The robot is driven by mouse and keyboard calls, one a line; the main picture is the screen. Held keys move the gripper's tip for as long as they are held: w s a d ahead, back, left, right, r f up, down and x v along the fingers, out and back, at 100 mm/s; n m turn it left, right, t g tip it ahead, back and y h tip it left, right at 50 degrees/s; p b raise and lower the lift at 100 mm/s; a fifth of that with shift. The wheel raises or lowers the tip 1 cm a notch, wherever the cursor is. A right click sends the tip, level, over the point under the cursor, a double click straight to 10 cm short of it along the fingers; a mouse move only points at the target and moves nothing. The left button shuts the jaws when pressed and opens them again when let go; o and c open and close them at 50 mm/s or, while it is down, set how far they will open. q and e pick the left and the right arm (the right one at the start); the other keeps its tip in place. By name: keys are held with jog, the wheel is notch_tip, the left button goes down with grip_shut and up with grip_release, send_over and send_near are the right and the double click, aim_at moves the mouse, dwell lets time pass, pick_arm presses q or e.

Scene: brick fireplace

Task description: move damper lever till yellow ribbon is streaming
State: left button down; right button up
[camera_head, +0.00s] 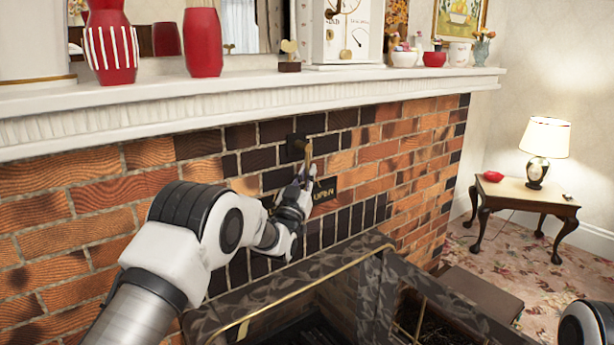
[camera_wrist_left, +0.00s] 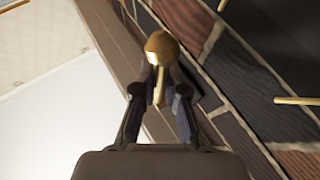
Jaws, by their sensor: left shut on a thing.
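The damper lever (camera_head: 308,153) is a brass-coloured handle on a dark square plate set in the brick above the firebox. My left gripper (camera_head: 303,180) is at the lever, shut on it. In the left wrist view the lever's round brass knob (camera_wrist_left: 162,47) stands beyond the fingertips, and its thin stem passes between the fingers of the left gripper (camera_wrist_left: 160,92). A dark plate with gold lettering (camera_head: 324,190) is on the bricks just right of the gripper, partly hidden by it. No yellow ribbon can be made out. My right gripper is out of view.
The white mantel (camera_head: 250,98) juts out above the lever and carries red vases (camera_head: 203,42) and other ornaments. A side table (camera_head: 525,192) with a lamp is at right.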

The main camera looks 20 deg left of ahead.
pick_arm(q)
jog(key=c, duration=1.2)
grip_release()
jog(key=v, duration=1.2)
